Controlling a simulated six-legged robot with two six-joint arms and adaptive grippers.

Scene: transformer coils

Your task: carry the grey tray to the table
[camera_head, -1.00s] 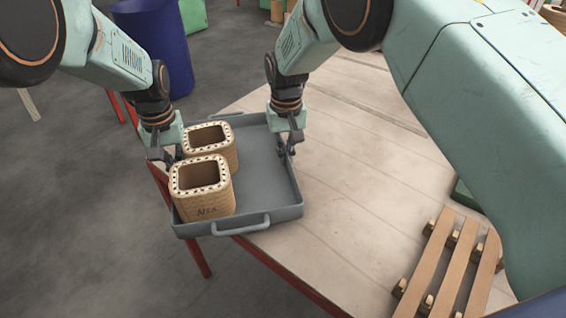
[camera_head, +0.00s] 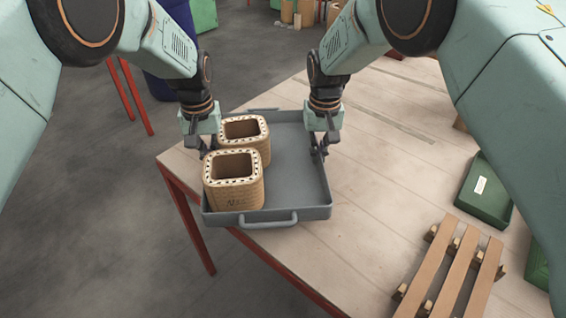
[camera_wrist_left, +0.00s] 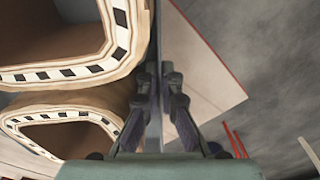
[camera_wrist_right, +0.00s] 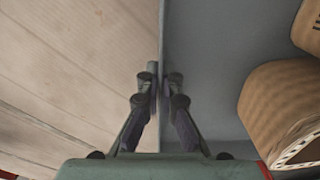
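The grey tray (camera_head: 300,186) is at the left corner of the wooden table (camera_head: 380,200), mostly over its top; I cannot tell whether it rests there or hangs just above. Two tan coils (camera_head: 234,190) (camera_head: 246,132) stand upright in its left half; the right half is empty. My left gripper (camera_head: 205,150) is shut on the left wall, whose rim runs between the fingers in the left wrist view (camera_wrist_left: 160,95). My right gripper (camera_head: 319,148) is shut on the right wall, also between the fingers in the right wrist view (camera_wrist_right: 160,80).
A slatted wooden rack (camera_head: 452,268) lies at the table's front right. A green box (camera_head: 487,190) stands behind it. A blue barrel (camera_head: 160,85) stands on the floor behind my left arm. The table middle, right of the tray, is bare.

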